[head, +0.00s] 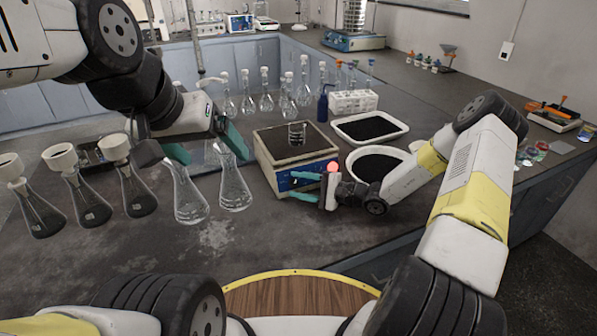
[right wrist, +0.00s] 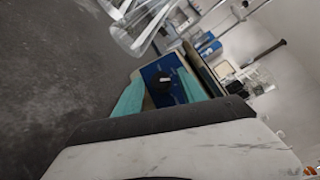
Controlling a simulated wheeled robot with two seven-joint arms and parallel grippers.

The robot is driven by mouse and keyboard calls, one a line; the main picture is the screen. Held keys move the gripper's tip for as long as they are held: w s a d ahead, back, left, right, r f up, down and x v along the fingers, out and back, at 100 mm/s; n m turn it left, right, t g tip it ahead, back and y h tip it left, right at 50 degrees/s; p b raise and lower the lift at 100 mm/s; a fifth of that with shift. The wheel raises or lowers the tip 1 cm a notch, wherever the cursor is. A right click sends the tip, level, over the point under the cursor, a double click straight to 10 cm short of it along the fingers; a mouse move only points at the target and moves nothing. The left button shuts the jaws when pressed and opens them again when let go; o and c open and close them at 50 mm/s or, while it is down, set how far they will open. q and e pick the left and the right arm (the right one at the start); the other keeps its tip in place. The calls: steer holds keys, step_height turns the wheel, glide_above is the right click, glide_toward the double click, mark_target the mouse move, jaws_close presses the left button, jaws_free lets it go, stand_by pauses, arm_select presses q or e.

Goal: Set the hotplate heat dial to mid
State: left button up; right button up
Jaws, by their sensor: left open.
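The hotplate (head: 262,150) is a beige box with a dark top and a blue front panel, at the centre of the bench. In the right wrist view its blue panel (right wrist: 152,73) carries a black dial (right wrist: 165,84); the dial's setting cannot be read. My right gripper (head: 298,185) is at the front panel with its teal fingers apart. In the right wrist view, the dial shows between the right fingers, with gaps at its sides. My left gripper (head: 205,146) is open and empty, left of the hotplate, behind the clear flasks.
A small glass beaker (head: 297,134) stands on the hotplate. A white tray (head: 402,125) and a white round bowl (head: 358,152) with dark contents are at right. The front bench is clear.

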steer(key=v, duration=0.7)
steer(key=shift+s+d, duration=0.2)
steer(key=shift+d, duration=0.15)
steer(key=s+a+r+n+g+h, duration=0.2)
steer(key=s+r+n+g+h, duration=0.5)
steer(key=s+r, duration=0.6)
steer(key=s+d+r+n+t+h, duration=0.2)
steer(key=s+d+r+t+h, duration=0.1)
steer(key=s+r, duration=0.3)
steer(key=s+d+r+n+t+h, duration=0.1)
steer(key=s+d+r+t+h, duration=0.2)
steer(key=s+r, duration=0.3)
step_height(320, 180, up, 5)
steer(key=shift+d+f+n+t, duration=0.1)
steer(key=shift+d+n+t, duration=0.25)
steer(key=shift+d, duration=0.55)
